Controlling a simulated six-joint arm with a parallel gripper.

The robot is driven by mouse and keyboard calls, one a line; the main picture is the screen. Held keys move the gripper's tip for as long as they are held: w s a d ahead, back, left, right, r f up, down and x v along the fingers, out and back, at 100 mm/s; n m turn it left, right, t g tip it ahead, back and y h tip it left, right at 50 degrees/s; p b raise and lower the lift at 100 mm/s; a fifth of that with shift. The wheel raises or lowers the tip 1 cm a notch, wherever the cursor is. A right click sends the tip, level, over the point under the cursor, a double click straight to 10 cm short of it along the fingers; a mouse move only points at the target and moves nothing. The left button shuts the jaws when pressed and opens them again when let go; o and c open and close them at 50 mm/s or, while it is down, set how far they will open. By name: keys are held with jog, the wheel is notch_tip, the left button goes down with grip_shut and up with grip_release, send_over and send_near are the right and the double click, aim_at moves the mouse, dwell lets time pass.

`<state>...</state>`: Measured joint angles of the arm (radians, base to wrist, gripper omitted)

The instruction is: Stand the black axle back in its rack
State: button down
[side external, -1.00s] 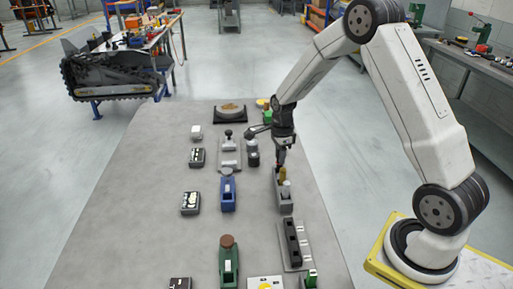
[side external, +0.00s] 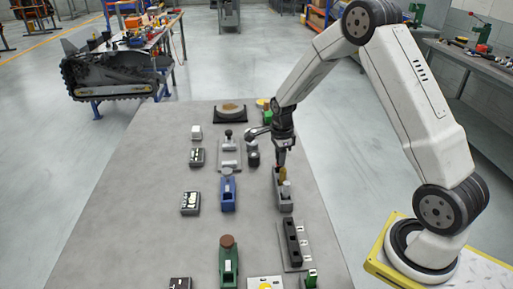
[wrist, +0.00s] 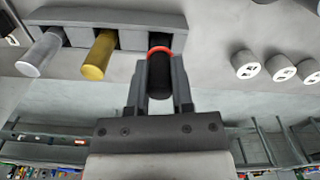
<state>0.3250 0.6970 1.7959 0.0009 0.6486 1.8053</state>
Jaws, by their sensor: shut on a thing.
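The black axle (wrist: 160,76), with a red ring at one end, is between the two fingers of my gripper (wrist: 160,92) in the wrist view. My gripper is shut on it. The grey rack (wrist: 120,18) holds a silver axle (wrist: 38,56) and a gold axle (wrist: 98,56), both standing. The black axle's red-ringed end overlaps the rack's right-hand slot; I cannot tell whether it is inside. In the side view, my gripper (side external: 281,158) is at the far end of the rack (side external: 285,206), just beyond the gold axle (side external: 283,174). The black axle is not clear there.
A blue carrier (side external: 228,198) stands left of the rack. A dark slotted block (side external: 292,244) lies nearer the camera, with a green carrier (side external: 228,268) to its left. Round grey pieces (wrist: 245,64) lie right of the rack. The left side of the table is largely bare.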

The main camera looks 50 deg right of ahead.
jog(key=shift+f, duration=0.75)
dwell(0.3)
grip_release()
dwell(0.5)
jog(key=shift+r, duration=0.1)
dwell(0.4)
jog(key=shift+r, duration=3.45)
